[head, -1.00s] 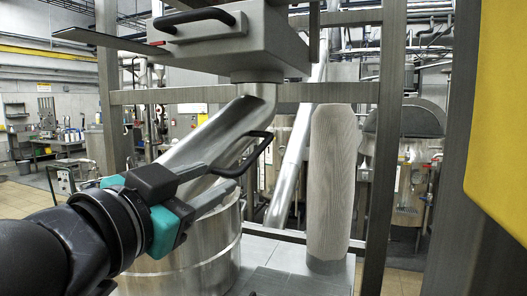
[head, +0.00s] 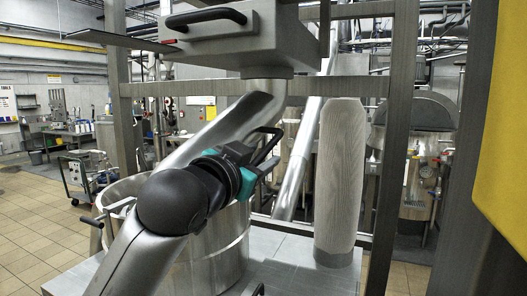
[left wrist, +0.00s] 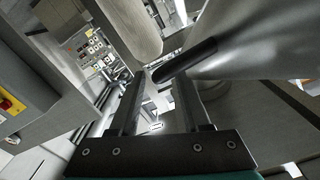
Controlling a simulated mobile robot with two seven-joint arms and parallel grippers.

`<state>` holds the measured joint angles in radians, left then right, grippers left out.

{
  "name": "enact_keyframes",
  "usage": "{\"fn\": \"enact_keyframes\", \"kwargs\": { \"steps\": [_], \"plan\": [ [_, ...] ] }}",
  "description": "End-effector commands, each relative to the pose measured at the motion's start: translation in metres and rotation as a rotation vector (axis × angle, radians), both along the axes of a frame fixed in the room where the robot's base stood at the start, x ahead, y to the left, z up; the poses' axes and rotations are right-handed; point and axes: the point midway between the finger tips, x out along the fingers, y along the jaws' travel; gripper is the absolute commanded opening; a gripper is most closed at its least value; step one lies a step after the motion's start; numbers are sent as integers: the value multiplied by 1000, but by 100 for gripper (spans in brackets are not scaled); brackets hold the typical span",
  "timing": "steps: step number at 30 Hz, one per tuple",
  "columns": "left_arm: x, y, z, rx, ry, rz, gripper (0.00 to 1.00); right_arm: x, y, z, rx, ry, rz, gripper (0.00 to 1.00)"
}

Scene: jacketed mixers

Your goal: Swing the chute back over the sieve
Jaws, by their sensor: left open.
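The chute (head: 238,119) is a grey metal trough sloping down to the left from under a steel box. In the left wrist view it is the broad pale surface (left wrist: 262,35) at upper right, with its black bar handle (left wrist: 187,60). My left gripper (head: 272,147) is open beside the chute, its fingers at the handle. In the wrist view the handle crosses just ahead of the fingertips (left wrist: 158,82); I cannot tell if they touch. A round steel vessel (head: 232,250) stands below the chute, partly behind my left arm; I cannot tell whether it is the sieve. My right gripper is not in view.
The steel box (head: 230,45) with a black handle hangs above. A steel frame post (head: 392,150) and a pale fabric sleeve (head: 342,175) stand to the right. A yellow panel (head: 500,120) fills the right edge. Open tiled floor (head: 35,235) lies at left.

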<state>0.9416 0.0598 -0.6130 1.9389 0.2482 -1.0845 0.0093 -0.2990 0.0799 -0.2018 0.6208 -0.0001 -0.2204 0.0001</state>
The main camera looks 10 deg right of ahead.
Motion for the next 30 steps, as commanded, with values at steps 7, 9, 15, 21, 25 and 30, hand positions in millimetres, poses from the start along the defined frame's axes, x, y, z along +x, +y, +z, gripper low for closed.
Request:
{"fn": "enact_keyframes", "kwargs": {
  "steps": [7, 9, 15, 21, 25, 30],
  "plan": [
    [14, -10, 1, 1, -1, 0, 47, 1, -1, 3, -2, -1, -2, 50],
    [15, -11, 0, 0, -1, 0, 47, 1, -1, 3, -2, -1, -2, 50],
    [16, -11, 0, 0, -1, 0, 47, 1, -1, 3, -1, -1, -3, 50],
    [16, -11, 0, 0, -1, 0, 34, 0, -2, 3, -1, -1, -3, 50],
    [16, -11, 0, -1, -1, 0, 19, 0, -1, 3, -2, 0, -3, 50],
    [16, -11, 0, -1, -1, 0, 0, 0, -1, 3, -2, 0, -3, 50]
  ]
}}
